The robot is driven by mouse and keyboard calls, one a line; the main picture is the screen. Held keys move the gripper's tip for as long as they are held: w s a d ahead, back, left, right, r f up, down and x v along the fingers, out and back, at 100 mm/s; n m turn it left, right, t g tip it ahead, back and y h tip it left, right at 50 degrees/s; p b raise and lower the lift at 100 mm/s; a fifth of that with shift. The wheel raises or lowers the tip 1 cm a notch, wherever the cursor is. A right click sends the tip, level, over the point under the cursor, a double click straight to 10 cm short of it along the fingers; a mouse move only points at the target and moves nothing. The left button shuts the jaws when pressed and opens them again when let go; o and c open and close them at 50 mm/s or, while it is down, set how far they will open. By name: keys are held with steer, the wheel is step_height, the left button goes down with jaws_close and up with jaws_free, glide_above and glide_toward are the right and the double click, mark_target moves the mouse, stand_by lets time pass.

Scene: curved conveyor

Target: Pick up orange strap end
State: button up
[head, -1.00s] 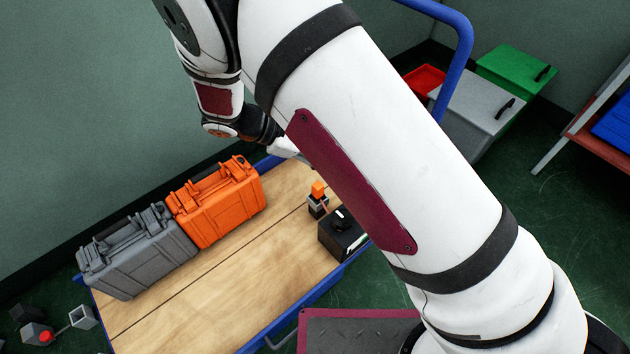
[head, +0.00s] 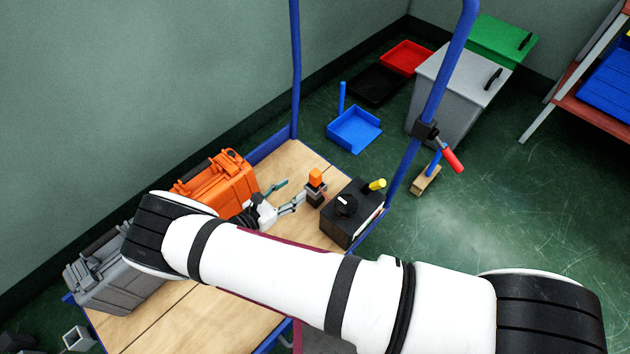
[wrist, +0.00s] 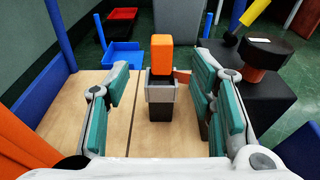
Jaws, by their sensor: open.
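The orange strap end (head: 316,174) is a small upright orange block on top of a dark post with a grey collar, standing on the wooden cart top. In the wrist view the orange strap end (wrist: 161,54) sits in the middle, above the grey collar (wrist: 160,92). My gripper (head: 288,196) is open, with its teal-padded fingers pointing at the post from the left in the head view. In the wrist view my gripper (wrist: 160,92) has one finger on each side of the post, apart from it. Nothing is held.
A black box with a knob (head: 346,206) and yellow piece stands close right of the post. An orange case (head: 220,182) and a grey case (head: 105,280) stand along the cart's left. The cart's blue posts (head: 295,70) rise behind and right. Bare wood (head: 190,320) lies in front.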

mark_target(312, 177)
steer(key=b+x, duration=0.1)
steer(key=x, duration=0.4)
steer(key=shift+w+d+f, duration=0.15)
steer(key=shift+w+d, duration=0.1)
steer(key=shift+b+x, duration=0.8)
steer(key=shift+x, duration=1.85)
steer(key=shift+s+f, duration=0.1)
jaws_close()
